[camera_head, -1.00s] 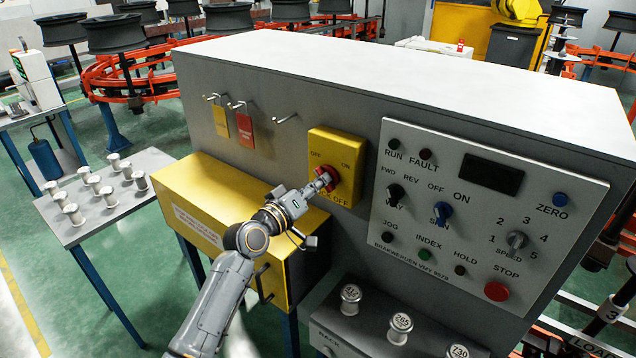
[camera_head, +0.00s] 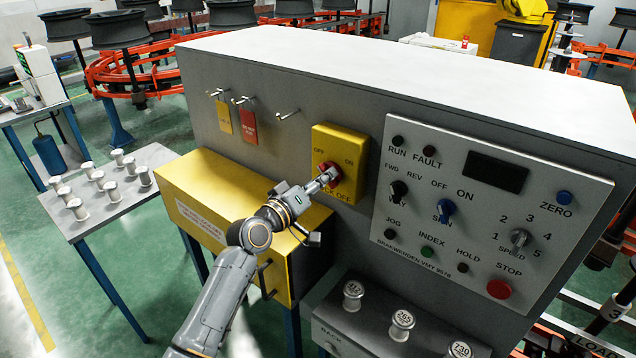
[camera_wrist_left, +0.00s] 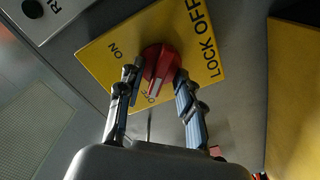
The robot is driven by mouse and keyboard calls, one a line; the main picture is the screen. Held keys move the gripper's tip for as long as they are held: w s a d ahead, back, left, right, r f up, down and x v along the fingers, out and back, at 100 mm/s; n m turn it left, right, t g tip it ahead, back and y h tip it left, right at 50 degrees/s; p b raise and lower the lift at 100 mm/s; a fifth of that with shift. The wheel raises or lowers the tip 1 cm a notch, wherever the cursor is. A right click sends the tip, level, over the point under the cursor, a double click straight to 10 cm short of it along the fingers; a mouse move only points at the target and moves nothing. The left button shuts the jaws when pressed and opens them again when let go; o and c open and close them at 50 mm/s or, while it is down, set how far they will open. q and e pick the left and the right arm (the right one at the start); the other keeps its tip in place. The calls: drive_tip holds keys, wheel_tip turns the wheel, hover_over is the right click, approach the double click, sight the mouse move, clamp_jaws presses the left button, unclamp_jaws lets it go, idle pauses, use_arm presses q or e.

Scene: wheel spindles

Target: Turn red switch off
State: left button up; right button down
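The red switch (camera_head: 328,174) is a round knob on a yellow plate (camera_head: 357,144) fixed to the grey cabinet's front. The plate reads OFF, ON and LOCK OFF. My left gripper (camera_head: 330,178) is at the knob and partly hides it in the head view. In the left wrist view its two fingers (camera_wrist_left: 157,72) stand on either side of the red knob (camera_wrist_left: 162,60). The fingertips are very close to it; I cannot tell whether both press on it. The knob's white mark (camera_wrist_left: 153,88) points toward the OFF label. My right gripper is not in view.
A grey control panel (camera_head: 463,238) with knobs and buttons is right of the switch. A yellow box (camera_head: 215,200) juts out below my left forearm. Tags hang from hooks at upper left. Numbered spindles (camera_head: 401,325) stand on a rack below. A side table (camera_head: 125,200) holds several spindles.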

use_arm(q)
drive_tip(key=v, duration=1.2)
